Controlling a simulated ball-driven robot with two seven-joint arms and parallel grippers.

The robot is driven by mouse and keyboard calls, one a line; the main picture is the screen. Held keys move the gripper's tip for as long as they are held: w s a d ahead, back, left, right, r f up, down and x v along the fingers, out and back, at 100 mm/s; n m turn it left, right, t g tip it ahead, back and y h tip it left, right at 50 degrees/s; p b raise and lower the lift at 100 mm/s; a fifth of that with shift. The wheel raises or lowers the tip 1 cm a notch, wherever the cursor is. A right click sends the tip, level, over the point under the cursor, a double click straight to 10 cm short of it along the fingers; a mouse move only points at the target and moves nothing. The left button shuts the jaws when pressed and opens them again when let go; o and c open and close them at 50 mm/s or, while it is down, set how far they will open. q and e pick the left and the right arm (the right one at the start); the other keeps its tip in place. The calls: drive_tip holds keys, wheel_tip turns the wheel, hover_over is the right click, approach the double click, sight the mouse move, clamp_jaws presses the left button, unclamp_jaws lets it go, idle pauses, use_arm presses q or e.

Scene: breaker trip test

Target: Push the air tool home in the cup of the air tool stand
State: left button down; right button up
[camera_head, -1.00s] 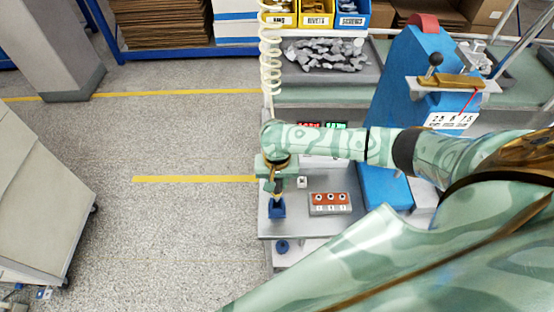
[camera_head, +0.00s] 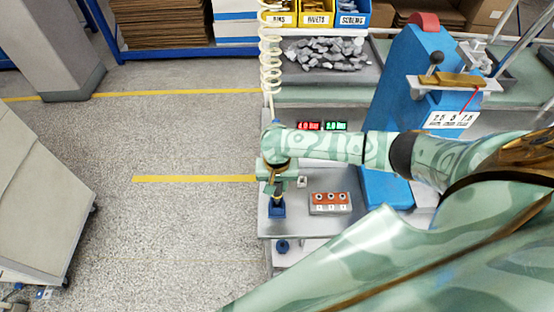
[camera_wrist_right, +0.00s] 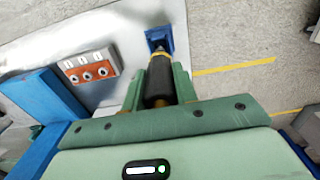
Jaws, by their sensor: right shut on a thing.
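The air tool (camera_wrist_right: 160,82) is a black cylinder with a yellowish tip. My right gripper (camera_wrist_right: 158,88) is shut on it, one green finger on each side. The air tool stand (camera_wrist_right: 160,36) is blue and sits near the front left edge of the grey bench; it also shows in the head view (camera_head: 277,209). The tool's tip points into the stand's cup, and my right gripper (camera_head: 277,183) is just above the stand. How deep the tip sits is hidden. My left gripper is not in view.
A red block with several round buttons (camera_head: 330,199) lies right of the stand, with a small white cube (camera_head: 302,182) between. A blue press (camera_head: 400,100) stands farther right. A pale coiled hose (camera_head: 270,55) hangs behind my gripper. Lit displays (camera_head: 321,126) are behind my forearm.

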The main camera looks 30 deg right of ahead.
sight(277, 192)
drive_tip(key=shift+f+b, duration=0.65)
drive_tip(key=shift+f, duration=1.55)
drive_tip(key=o, duration=1)
drive_tip(key=shift+o, duration=0.2)
wheel_tip(277, 192, up, 16)
drive_tip(key=p, duration=0.5)
drive_tip(key=shift+r, duration=0.15)
